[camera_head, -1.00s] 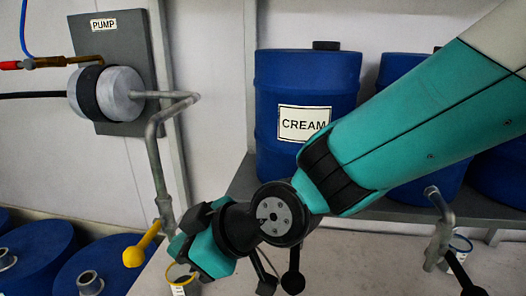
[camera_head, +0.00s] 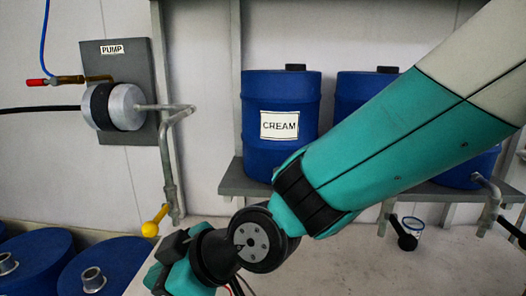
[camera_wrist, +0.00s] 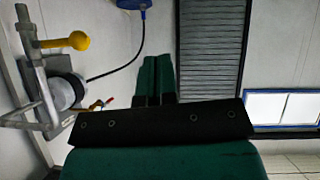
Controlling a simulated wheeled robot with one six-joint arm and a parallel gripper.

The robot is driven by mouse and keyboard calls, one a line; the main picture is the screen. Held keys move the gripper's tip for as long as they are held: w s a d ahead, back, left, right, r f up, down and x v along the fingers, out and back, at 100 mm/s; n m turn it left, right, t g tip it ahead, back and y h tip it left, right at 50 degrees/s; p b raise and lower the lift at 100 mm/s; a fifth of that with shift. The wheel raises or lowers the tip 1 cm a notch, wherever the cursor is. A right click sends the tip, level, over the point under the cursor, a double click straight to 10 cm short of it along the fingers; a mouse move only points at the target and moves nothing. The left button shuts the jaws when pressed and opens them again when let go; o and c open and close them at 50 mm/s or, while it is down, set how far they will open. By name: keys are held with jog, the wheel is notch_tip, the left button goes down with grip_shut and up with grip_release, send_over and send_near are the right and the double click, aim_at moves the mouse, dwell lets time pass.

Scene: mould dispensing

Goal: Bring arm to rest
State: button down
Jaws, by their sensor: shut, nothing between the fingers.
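My teal arm crosses the head view from the upper right down to the lower left. My gripper shows there only in part at the bottom edge, and its fingertips are out of sight. In the wrist view, my gripper (camera_wrist: 157,78) has its two green fingers side by side with no visible gap. Nothing is held between them, and they point into free space near a white wall and a grey slatted panel.
A yellow-handled valve (camera_head: 153,228) on a pipe is close to my wrist. The pump (camera_head: 113,106) is on the wall. A blue cream drum (camera_head: 278,97) stands on a shelf behind my arm. Blue drums (camera_head: 108,268) stand at lower left.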

jog(key=d+r+m+h, duration=0.3)
jog(key=d+m, duration=0.2)
jog(key=d, duration=0.9)
jog(key=s+d+m+g+h, duration=0.1)
jog(key=s+d+m+h, duration=0.2)
jog(key=d, duration=1.2)
jog(key=s+m, duration=0.2)
jog(key=s, duration=0.3)
jog(key=shift+r+m+g+h, duration=0.2)
jog(key=shift+m+g+h, duration=0.1)
jog(key=shift+m+g, duration=0.1)
